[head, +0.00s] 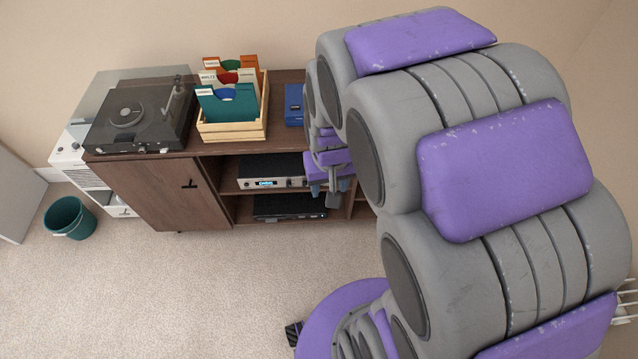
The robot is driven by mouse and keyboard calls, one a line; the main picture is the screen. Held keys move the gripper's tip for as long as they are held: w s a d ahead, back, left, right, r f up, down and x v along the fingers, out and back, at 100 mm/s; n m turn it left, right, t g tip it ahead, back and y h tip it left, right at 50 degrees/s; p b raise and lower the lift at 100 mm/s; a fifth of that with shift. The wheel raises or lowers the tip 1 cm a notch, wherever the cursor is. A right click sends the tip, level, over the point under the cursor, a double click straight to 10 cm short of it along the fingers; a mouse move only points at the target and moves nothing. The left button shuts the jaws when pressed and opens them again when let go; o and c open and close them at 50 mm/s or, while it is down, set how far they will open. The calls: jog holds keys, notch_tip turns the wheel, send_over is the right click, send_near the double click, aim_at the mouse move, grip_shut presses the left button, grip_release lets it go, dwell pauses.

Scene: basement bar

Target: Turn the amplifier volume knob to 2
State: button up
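The amplifier (272,173) is a silver unit with a small lit blue display. It sits on the upper open shelf of the brown cabinet. One dark knob shows on its front near my gripper; the right part of its front is hidden by my arm. The knob's setting is too small to read. My gripper (334,190) is at the right end of the amplifier's front, pointing down past the shelf. I cannot tell whether it touches a knob or how its fingers stand.
The brown cabinet (152,191) carries a turntable (135,117), a wooden record crate (233,132) and a blue box (294,104). A black unit (288,206) lies on the lower shelf. A green bin (69,218) stands left. The carpet (190,290) in front is clear.

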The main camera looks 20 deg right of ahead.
jog(key=w+d+f+m+t+h, duration=0.1)
jog(key=w+d+f+t+h, duration=0.2)
jog(key=w+f, duration=0.85)
jog(key=w+d+f+t, duration=0.3)
jog(key=w+d+f, duration=0.2)
jog(key=w+f, duration=0.7)
notch_tip(320, 180, down, 13)
jog(key=t+p, duration=0.1)
jog(key=t, duration=0.1)
jog(key=s+a+f+n+t+h, duration=0.1)
jog(key=s+a+f+t, duration=0.3)
jog(key=s+f, duration=0.55)
jog(key=b+x, duration=0.6)
jog(key=x, duration=1.2)
jog(key=shift+w+r, duration=0.1)
jog(key=shift+w, duration=0.1)
jog(key=shift+c, duration=0.5)
grip_shut()
